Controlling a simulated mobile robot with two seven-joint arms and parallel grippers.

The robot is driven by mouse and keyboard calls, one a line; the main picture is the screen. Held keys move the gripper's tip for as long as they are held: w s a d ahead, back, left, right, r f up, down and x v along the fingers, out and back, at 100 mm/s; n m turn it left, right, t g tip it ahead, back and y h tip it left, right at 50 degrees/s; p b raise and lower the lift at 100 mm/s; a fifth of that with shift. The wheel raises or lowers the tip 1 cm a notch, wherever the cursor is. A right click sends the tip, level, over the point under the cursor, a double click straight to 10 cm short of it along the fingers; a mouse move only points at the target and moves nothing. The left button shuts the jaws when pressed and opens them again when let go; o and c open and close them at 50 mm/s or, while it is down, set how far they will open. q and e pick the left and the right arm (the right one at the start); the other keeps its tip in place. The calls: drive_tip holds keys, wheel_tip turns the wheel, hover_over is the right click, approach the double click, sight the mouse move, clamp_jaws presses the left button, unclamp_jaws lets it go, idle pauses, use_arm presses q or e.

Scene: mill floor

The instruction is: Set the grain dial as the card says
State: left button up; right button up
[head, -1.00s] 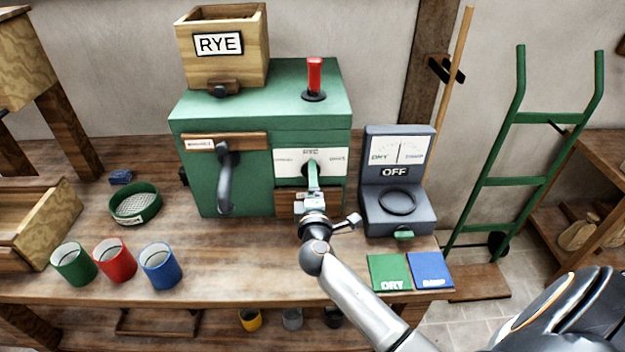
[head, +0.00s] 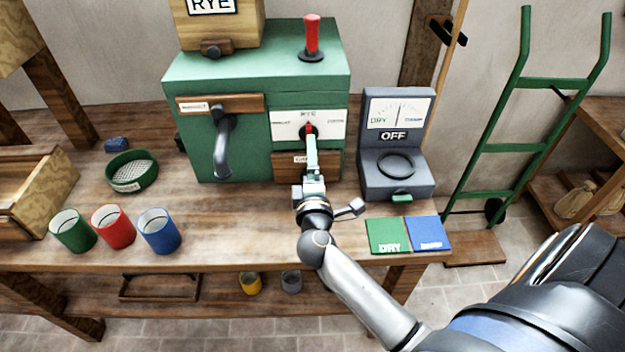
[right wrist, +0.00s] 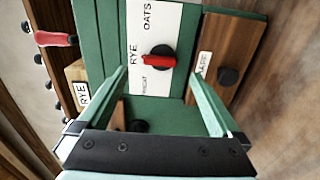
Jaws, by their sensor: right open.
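The grain dial (head: 308,127) is a black knob with a red bar on a white plate (head: 335,126) on the green mill's front. In the right wrist view the dial (right wrist: 158,61) has WHEAT, RYE and OATS lettering around it, and its red bar lies in line with RYE. My right gripper (head: 311,142) is just below and in front of the dial. In the wrist view its jaws (right wrist: 160,88) are apart and empty, with the dial beyond their tips. A RYE card (head: 211,6) is on the wooden hopper (head: 240,28). My left gripper is not in view.
A red lever (head: 312,35) stands on the mill (head: 255,72). A grey meter (head: 396,140) reading OFF stands at right, behind a green DRY card (head: 388,236) and a blue card (head: 427,232). Green, red and blue cups (head: 158,232) stand at left. The bench front is partly clear.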

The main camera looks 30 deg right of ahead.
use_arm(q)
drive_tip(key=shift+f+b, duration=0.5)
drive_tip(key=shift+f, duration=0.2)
use_arm(e)
drive_tip(key=v, duration=0.6)
drive_tip(key=shift+s, duration=0.3)
drive_tip(key=shift+a, duration=0.15)
